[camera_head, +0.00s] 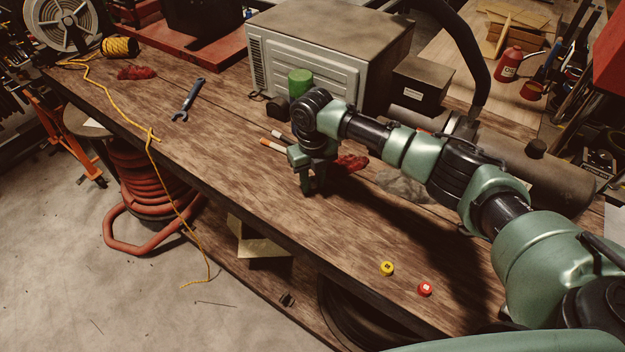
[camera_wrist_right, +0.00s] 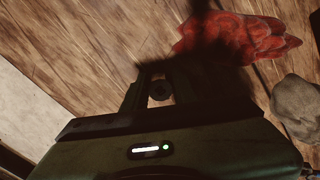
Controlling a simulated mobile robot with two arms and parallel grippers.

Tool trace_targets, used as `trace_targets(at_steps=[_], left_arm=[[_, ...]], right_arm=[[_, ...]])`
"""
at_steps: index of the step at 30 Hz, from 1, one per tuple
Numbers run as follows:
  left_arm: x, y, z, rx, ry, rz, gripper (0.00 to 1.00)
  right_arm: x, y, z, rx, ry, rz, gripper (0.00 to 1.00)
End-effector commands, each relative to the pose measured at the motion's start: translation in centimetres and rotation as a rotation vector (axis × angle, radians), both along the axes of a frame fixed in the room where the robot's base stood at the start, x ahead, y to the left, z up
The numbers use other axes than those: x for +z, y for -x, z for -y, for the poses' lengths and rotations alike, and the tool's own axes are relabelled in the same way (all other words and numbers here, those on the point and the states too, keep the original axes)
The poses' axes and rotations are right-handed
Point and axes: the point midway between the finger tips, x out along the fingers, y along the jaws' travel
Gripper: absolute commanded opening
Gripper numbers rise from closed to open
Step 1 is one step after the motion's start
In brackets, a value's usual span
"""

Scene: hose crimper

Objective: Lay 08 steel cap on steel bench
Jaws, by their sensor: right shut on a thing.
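My right gripper (camera_head: 314,188) points down over the workbench (camera_head: 230,150), whose top looks like brown wood planks. In the right wrist view, the gripper (camera_wrist_right: 160,90) is shut on a small dark round piece (camera_wrist_right: 160,91), which seems to be the steel cap. Its marking cannot be read. In the head view the piece is hidden by the fingers. The fingertips look close to the bench top; whether the cap touches it I cannot tell. A yellow cap (camera_head: 387,268) and a red cap (camera_head: 425,288) sit near the front edge. My left gripper is not in view.
A red rag (camera_head: 350,163) lies just right of the gripper; it also shows in the wrist view (camera_wrist_right: 245,38). Behind stand a grey metal box (camera_head: 330,55) and a green cylinder (camera_head: 299,82). A wrench (camera_head: 187,100) lies left. The bench left of the gripper is mostly clear.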

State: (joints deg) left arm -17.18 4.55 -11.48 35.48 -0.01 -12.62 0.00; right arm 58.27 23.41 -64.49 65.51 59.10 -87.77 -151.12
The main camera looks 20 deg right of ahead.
Motion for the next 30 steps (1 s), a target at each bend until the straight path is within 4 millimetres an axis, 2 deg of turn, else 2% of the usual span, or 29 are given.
trace_targets(at_steps=[3,4,6,17,20,30], left_arm=[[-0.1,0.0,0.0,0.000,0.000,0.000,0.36],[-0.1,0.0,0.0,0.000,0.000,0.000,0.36],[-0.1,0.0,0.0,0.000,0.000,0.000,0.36],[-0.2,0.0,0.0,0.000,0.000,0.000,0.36],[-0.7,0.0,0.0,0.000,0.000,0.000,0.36],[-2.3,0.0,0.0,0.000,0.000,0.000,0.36]], right_arm=[[-0.2,0.0,0.0,0.000,0.000,0.000,0.00],[-0.1,0.0,0.0,0.000,0.000,0.000,0.36],[-0.1,0.0,0.0,0.000,0.000,0.000,0.53],[0.1,0.0,0.0,0.000,0.000,0.001,0.53],[1.1,-0.1,0.0,0.001,-0.001,0.003,0.53],[6.5,-0.1,0.0,0.001,-0.001,0.002,0.53]])
